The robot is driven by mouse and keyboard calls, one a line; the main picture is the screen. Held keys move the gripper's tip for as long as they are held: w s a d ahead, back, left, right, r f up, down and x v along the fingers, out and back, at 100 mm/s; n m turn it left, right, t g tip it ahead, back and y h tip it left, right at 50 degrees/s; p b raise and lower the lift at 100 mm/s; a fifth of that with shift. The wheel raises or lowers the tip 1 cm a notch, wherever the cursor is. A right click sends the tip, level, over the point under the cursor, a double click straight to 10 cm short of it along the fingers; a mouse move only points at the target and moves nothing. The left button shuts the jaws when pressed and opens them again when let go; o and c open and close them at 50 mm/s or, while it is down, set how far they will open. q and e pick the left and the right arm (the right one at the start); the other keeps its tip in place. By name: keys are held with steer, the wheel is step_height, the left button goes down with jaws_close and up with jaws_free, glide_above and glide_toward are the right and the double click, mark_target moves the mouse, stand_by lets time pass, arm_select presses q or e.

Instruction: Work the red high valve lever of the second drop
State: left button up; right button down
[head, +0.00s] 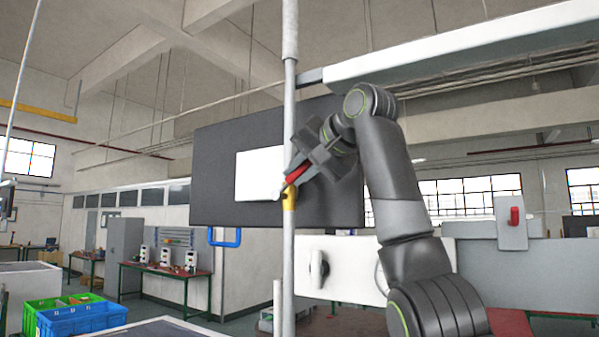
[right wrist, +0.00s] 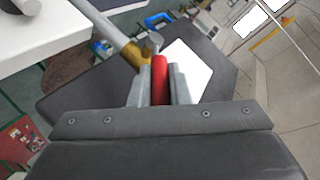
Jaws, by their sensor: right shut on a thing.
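The red valve lever (head: 297,173) sits at a yellow valve body (head: 289,198) on a vertical grey pipe (head: 289,120). My right gripper (head: 294,176) reaches in from the right and is shut on the lever. In the right wrist view the red lever (right wrist: 160,80) lies between the two grey fingers (right wrist: 159,84). The yellow valve body (right wrist: 134,56) and the pipe (right wrist: 100,22) show just beyond the fingertips. The part of the lever inside the fingers is partly hidden. My left gripper is not in view.
A dark panel (head: 215,150) with a white sheet (head: 258,160) stands behind the pipe. A blue handle (head: 225,243) is below it. A white horizontal beam (head: 450,50) runs above my right arm. Green and blue crates (head: 80,318) stand at the lower left. A red switch (head: 515,216) is at the right.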

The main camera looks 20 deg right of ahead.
steer(key=c, duration=1.4)
jaws_free()
steer(key=shift+o, duration=0.2)
steer(key=b+v, duration=0.5)
steer(key=v, duration=1.2)
steer(key=shift+b, duration=0.4)
steer(key=shift+s+d+r, duration=0.1)
steer(key=shift+r, duration=0.05)
steer(key=shift+c, duration=0.4)
